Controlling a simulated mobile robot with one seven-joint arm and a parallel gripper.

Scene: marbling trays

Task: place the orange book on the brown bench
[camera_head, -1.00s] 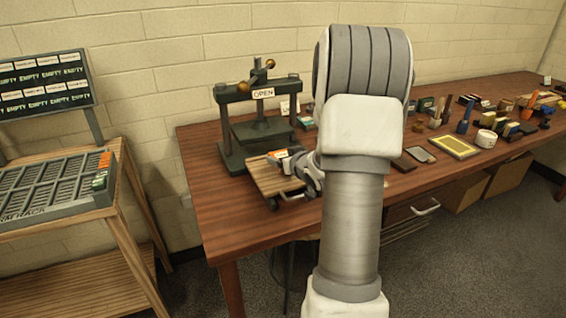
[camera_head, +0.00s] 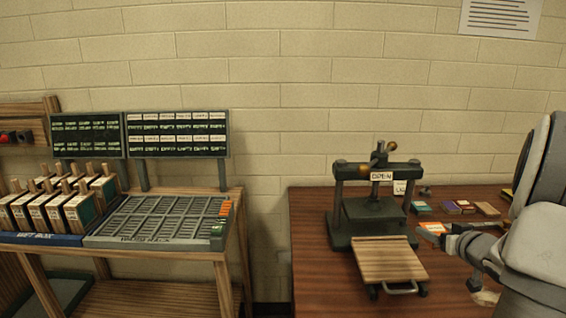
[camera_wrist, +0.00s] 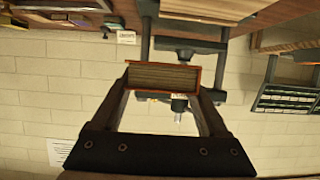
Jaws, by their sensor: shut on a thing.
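The orange book (camera_wrist: 163,78) is held between the two fingers of my gripper (camera_wrist: 165,90) in the wrist view, with its orange cover edges and pale page block showing. In the head view, the book (camera_head: 432,228) shows as a small orange and white shape at the tip of my gripper (camera_head: 447,236), at the right. It appears raised above the brown bench (camera_head: 310,262), just right of the press's wooden board. My arm hides the bench's right part.
A dark press (camera_head: 372,215) with an OPEN sign stands on the bench, its wooden board (camera_head: 390,260) in front. Several small items lie behind my gripper. A slotted rack (camera_head: 160,222) and several wooden-handled blocks (camera_head: 60,205) sit on a lighter stand at left.

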